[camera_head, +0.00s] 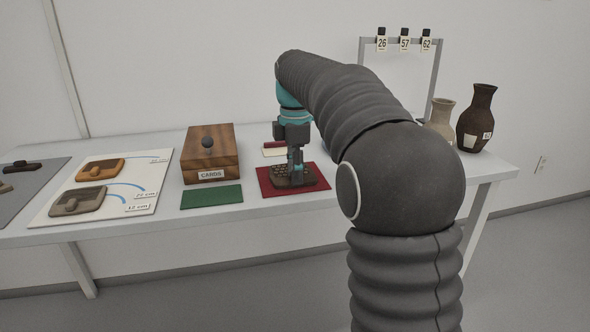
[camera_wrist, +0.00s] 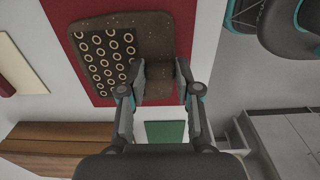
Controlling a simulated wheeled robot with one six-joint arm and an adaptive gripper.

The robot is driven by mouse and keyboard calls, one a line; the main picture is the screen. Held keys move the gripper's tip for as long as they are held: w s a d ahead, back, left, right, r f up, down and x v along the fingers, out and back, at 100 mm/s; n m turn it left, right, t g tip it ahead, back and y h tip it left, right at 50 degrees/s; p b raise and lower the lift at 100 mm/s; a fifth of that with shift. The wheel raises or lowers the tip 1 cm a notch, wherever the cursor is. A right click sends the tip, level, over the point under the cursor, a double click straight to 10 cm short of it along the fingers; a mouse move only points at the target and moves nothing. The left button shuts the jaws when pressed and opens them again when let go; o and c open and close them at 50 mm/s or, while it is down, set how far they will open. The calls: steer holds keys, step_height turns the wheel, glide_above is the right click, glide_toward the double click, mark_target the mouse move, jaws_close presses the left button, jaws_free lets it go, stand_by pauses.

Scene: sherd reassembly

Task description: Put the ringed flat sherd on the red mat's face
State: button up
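The ringed flat sherd (camera_wrist: 112,58) is a dark brown plate with a patch of pale rings on one side. In the head view the sherd (camera_head: 284,176) lies flat at the middle of the red mat (camera_head: 262,188); whether a small gap is left beneath it I cannot tell. In the wrist view the red mat (camera_wrist: 88,12) shows around it. My gripper (camera_wrist: 162,82) points down over the sherd, its two fingers closed on the brown raised grip on its plain side. In the head view my gripper (camera_head: 297,170) hides part of the sherd.
A green mat (camera_head: 212,196) and a wooden box labelled CARDS (camera_head: 211,160) stand left of the red mat. A white board (camera_head: 140,195) with two sherds lies further left. A small pale card (camera_head: 274,152) is behind. Two vases (camera_head: 476,120) stand at the right.

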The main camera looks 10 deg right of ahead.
steer(key=o, duration=0.4)
steer(key=shift+o, duration=0.2)
step_height(320, 180, up, 12)
steer(key=p, duration=0.3)
steer(key=s+m+t, duration=0.2)
steer(key=s+m, duration=0.3)
steer(key=s, duration=0.3)
steer(key=s+f+m+t, duration=0.1)
steer(key=s+f+m, duration=0.5)
steer(key=s+f, duration=0.3)
steer(key=s+f+m+t, duration=0.2)
steer(key=s+f+m, duration=0.5)
steer(key=s, duration=0.6)
step_height(320, 180, down, 2)
steer(key=shift+s+f+t, duration=0.1)
steer(key=shift+s+t, duration=0.15)
steer(key=shift+t, duration=0.05)
